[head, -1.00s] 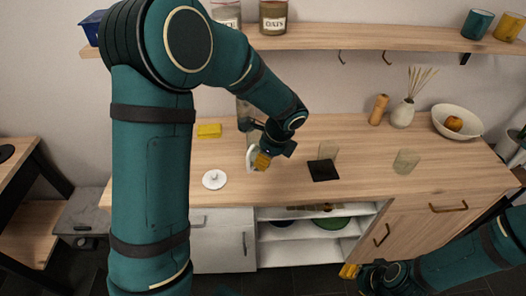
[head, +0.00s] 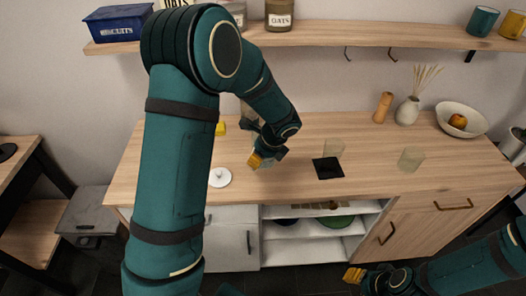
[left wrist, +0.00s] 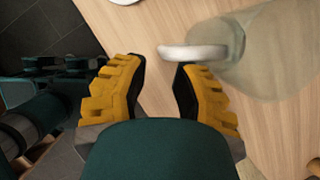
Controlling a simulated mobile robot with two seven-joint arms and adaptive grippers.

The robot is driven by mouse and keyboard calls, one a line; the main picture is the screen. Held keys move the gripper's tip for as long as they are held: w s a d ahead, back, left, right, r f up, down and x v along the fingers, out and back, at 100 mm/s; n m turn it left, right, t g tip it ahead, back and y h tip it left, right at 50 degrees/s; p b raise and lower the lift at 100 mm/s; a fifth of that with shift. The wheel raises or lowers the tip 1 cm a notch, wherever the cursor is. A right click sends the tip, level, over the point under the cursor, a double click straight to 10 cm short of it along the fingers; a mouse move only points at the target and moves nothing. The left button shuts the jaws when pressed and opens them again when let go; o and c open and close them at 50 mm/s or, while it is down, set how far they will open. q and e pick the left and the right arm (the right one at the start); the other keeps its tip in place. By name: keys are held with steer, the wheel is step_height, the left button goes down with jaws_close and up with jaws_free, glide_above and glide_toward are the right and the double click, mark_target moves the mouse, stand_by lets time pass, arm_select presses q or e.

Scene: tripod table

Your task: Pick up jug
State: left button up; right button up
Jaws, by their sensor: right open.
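The jug (left wrist: 275,55) is clear glass with a pale handle (left wrist: 195,52), seen in the left wrist view. In the head view my left arm and gripper hide most of it. My left gripper (left wrist: 160,65) has its yellow fingers spread apart, with the end of the handle just ahead of the gap between the tips. I cannot tell whether they touch. In the head view this gripper (head: 262,159) is low over the counter. My right gripper (head: 353,274) is open and empty in front of the cabinets, at lower right.
A white round lid (head: 220,177) lies left of my left gripper. A black mat (head: 327,169), two glasses (head: 334,148) (head: 411,158), a vase (head: 407,110) and a bowl (head: 460,122) stand to the right. A shelf (head: 350,37) runs above the wooden counter (head: 380,190).

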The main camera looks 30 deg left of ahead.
arm_select(q)
steer(key=x, duration=0.5)
steer(key=shift+w+b, duration=0.15)
steer(key=shift+b, duration=0.25)
steer(key=shift+r, duration=0.1)
jaws_close()
steer(key=shift+r, duration=0.1)
